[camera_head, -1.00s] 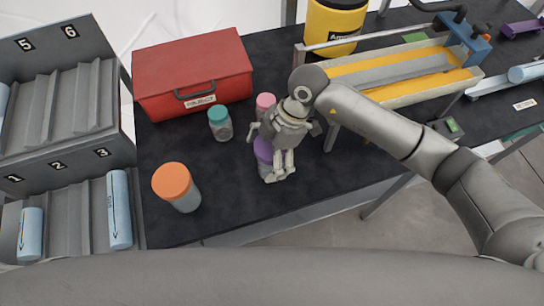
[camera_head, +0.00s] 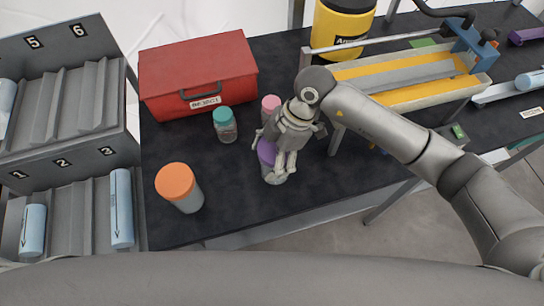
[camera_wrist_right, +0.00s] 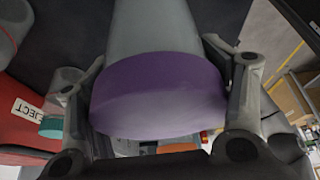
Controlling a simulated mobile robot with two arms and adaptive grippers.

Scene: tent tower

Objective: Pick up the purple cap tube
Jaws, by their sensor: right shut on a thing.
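The purple cap tube (camera_head: 266,153) stands on the dark tabletop in the head view, partly hidden by my right gripper. My right gripper (camera_head: 278,168) is shut on it, with the fingers around its sides. In the right wrist view the purple cap (camera_wrist_right: 160,98) fills the middle, with a finger on each side and the grey tube body above it. I cannot tell whether the tube's base touches the table. My left gripper is not in view.
A pink-capped tube (camera_head: 271,103) stands close behind the gripper. A teal-capped jar (camera_head: 225,126) and an orange-capped tube (camera_head: 180,186) stand to the left. A red box (camera_head: 200,69) is behind. A grey rack (camera_head: 62,160) is at far left, a yellow-striped machine (camera_head: 410,72) right.

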